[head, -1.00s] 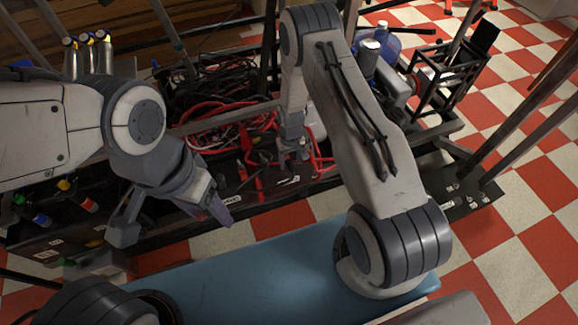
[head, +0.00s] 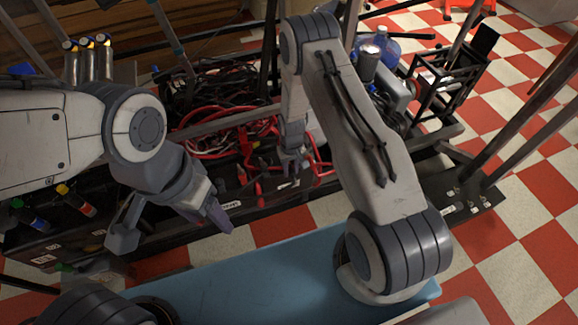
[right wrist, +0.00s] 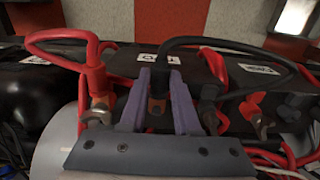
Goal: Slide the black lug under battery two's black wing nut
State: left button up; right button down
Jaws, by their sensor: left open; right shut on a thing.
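In the right wrist view, the purple fingers of my right gripper (right wrist: 158,105) are shut on the end of a black cable (right wrist: 225,44). A small copper-coloured piece, apparently the black lug (right wrist: 157,104), shows between the fingers. The cable arcs up and away to the right. The black wing nut is not clearly identifiable. In the head view, my right gripper (head: 291,163) points down over the cart's near side. My left gripper (head: 165,222) is open and empty at the near edge.
A red cable (right wrist: 62,36) loops to a terminal left of the fingers. Red cables (head: 215,140) and dark wiring lie in the cart behind the right gripper. Metal cylinders (head: 87,60) stand at the back left. A blue bottle (head: 390,50) stands at the back right.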

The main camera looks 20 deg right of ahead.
jog(key=shift+s+p, duration=0.7)
jog(key=shift+s, duration=1)
jog(key=shift+s+r+p, duration=0.25)
jog(key=shift+r+p, duration=0.5)
jog(key=shift+s+r+p, duration=0.25)
jog(key=shift+r+p, duration=0.45)
jog(key=shift+r, duration=0.05)
jog(key=a+p, duration=0.3)
jog(key=a, duration=0.5)
jog(key=f, duration=0.1)
jog(key=w+f+b, duration=0.1)
jog(key=f+b, duration=0.1)
jog(key=shift+w+f, duration=0.1)
jog(key=shift+w, duration=0.25)
